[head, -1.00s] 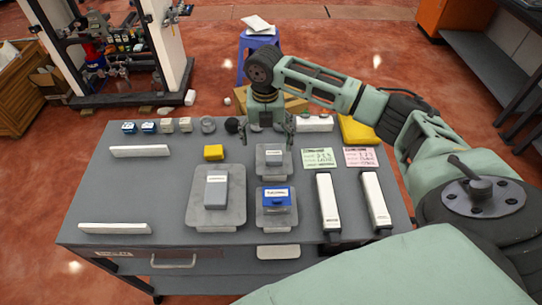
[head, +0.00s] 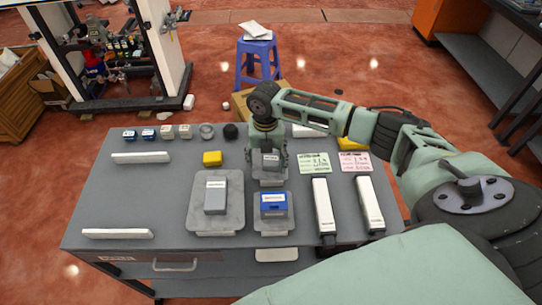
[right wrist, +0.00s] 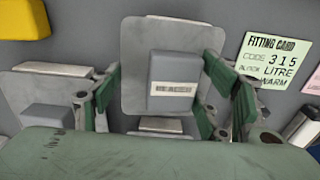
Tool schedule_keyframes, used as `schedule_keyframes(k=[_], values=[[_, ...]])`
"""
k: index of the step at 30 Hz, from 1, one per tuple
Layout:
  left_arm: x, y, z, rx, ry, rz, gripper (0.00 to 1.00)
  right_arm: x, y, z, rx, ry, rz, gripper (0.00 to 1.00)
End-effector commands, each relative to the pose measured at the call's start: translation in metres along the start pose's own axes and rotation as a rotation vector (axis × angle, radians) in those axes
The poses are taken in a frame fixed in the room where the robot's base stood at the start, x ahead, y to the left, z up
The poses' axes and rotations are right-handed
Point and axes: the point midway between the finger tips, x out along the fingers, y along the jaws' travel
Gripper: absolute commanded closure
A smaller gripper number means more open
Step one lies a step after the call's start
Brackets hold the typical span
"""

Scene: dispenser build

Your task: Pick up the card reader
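A small grey box with a white label (head: 271,161) sits on a grey tray (head: 270,182) at the middle back of the table. The label is too blurred to read, so I cannot confirm it is the card reader. The box also shows in the right wrist view (right wrist: 174,72). My left gripper is out of view.
A larger grey labelled box (head: 215,195) stands on a tray at left, and a blue box (head: 273,203) on a tray in front. A yellow block (head: 212,158) sits left.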

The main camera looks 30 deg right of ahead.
Motion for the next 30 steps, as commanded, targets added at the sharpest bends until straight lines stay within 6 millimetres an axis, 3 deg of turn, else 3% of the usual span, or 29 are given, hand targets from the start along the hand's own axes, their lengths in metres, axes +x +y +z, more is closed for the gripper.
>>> schedule_keyframes(k=[10, 20, 28, 30], values=[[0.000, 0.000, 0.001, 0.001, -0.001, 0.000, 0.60, 0.002, 0.000, -0.001, 0.000, 0.002, 0.000, 0.67], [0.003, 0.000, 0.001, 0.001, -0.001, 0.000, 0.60, -0.001, 0.000, -0.002, -0.001, 0.004, -0.001, 0.67], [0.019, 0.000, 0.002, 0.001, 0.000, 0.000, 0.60, -0.037, 0.001, 0.001, -0.001, -0.003, 0.003, 0.67], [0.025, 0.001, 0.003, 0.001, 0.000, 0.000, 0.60, -0.045, -0.013, 0.009, 0.005, -0.003, -0.002, 0.67]])
